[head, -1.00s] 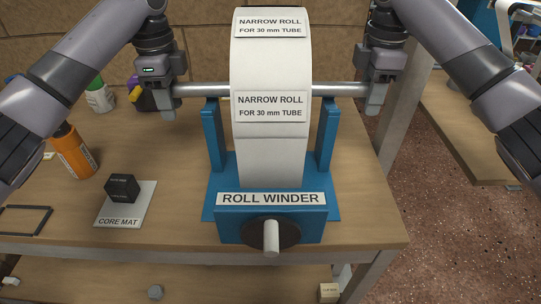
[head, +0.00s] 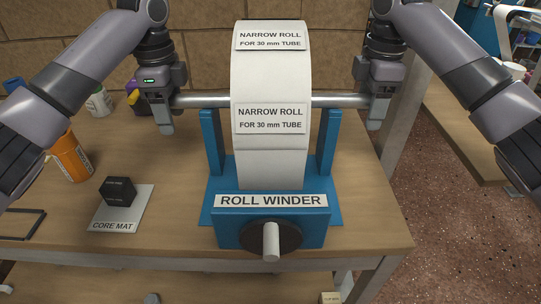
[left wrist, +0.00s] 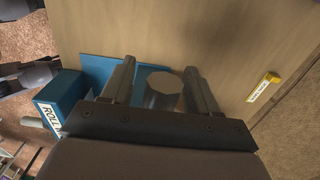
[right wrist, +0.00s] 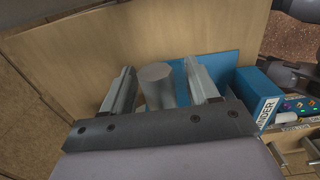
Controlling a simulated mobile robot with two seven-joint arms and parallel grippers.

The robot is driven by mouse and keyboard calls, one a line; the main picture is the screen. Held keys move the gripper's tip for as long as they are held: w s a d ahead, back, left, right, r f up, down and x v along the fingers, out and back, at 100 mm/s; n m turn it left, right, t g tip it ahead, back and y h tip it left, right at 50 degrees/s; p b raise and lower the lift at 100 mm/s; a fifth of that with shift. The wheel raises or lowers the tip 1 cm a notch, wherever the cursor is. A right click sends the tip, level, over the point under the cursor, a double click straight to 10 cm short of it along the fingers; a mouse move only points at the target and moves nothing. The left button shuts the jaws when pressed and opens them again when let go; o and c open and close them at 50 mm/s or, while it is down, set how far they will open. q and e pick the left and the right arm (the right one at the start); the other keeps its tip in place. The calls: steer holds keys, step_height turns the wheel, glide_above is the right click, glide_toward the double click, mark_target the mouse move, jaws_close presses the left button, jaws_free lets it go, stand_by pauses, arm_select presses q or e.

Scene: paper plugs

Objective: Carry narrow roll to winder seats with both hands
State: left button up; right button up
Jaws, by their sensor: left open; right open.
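The narrow roll (head: 271,165) is a wide white roll with two labels, on a grey metal shaft (head: 218,101). The shaft lies level across the tops of the two blue posts of the roll winder (head: 230,238); whether it touches the seats is hard to see. My left gripper (head: 166,127) is at the shaft's left end, and my right gripper (head: 376,121) is at its right end. Both are open. The shaft end stands between the parted fingers in the left wrist view (left wrist: 163,92) and in the right wrist view (right wrist: 157,85).
A black block (head: 118,190) sits on the core mat (head: 132,212) at left. An orange bottle (head: 72,158) and a white, green-marked bottle (head: 99,103) stand behind it. A dark frame (head: 22,222) lies at the left edge. The winder's crank (head: 271,242) faces front.

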arm_select(q)
step_height(320, 180, up, 12)
steer(key=shift+f, duration=0.1)
arm_select(e)
step_height(320, 180, up, 12)
stand_by(0.9)
arm_select(q)
steer(key=shift+o, duration=1.2)
step_height(320, 180, up, 7)
steer(key=p, duration=1)
arm_select(e)
step_height(320, 180, up, 10)
